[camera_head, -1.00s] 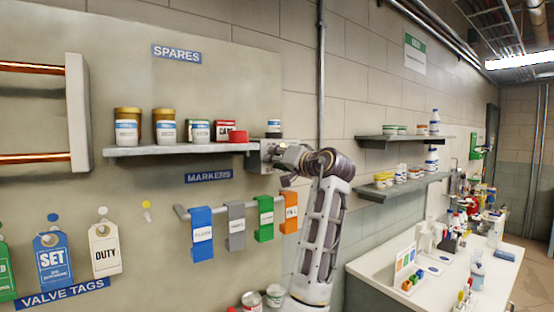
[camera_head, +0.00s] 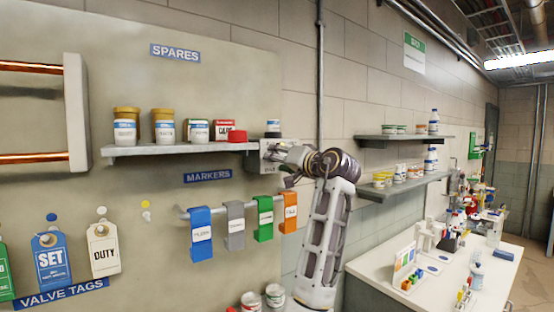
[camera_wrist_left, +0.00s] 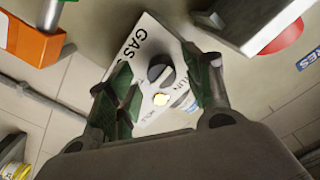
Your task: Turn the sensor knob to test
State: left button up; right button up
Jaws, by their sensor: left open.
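The gas sensor is a pale box (camera_head: 268,154) on the wall at the right end of the spares shelf. In the left wrist view its white face (camera_wrist_left: 136,42) reads "GAS S…", with part of "RUN" visible. My right gripper is not in view.
Below hangs a rail with blue, grey, green and orange markers (camera_head: 289,212), the orange one close to my arm. A cluttered white bench (camera_head: 380,270) stands at the right.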

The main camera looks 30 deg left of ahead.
pick_arm(q)
jog(key=v, duration=1)
jog(key=shift+d, duration=0.25)
